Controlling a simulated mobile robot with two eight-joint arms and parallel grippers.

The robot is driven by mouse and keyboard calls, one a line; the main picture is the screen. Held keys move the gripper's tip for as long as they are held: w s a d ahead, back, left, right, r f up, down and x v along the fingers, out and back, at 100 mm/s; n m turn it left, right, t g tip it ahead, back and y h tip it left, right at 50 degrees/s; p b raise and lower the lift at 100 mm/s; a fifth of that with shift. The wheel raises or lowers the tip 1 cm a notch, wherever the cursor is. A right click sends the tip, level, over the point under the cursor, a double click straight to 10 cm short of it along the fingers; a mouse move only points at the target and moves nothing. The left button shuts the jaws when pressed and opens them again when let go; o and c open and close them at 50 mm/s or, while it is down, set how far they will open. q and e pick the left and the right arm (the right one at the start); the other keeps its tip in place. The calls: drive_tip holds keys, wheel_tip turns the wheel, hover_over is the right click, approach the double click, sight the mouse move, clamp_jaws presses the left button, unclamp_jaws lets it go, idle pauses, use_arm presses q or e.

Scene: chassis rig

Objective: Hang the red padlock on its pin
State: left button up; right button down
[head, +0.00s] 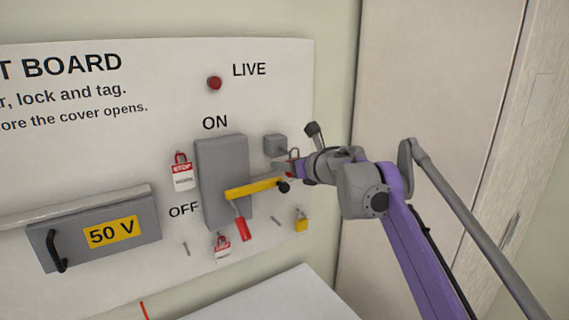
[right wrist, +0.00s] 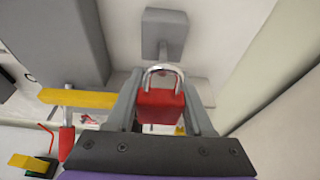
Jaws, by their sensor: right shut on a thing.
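The red padlock (right wrist: 160,106) is between the fingers of my right gripper (right wrist: 163,112), its silver shackle upward, in the right wrist view. In the head view my right gripper (head: 297,171) is at the board's right side, shut on the padlock, which is mostly hidden. A small grey block (head: 275,145) on the board is just up and left of the gripper; in the wrist view the block (right wrist: 164,25) has a short stem below it, beyond the shackle. I cannot tell whether the shackle touches it. Bare pins (head: 276,220) (head: 186,248) stick out lower on the board. My left gripper is out of view.
A yellow padlock (head: 301,225) and STOP tags (head: 183,177) hang nearby. A grey 50 V cover (head: 150,230) is at left.

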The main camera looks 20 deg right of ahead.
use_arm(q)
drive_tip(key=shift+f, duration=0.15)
use_arm(e)
drive_tip(key=shift+s+d, duration=0.2)
drive_tip(key=shift+s, duration=1.1)
drive_tip(key=shift+s+d, duration=0.15)
drive_tip(key=shift+s, duration=1.15)
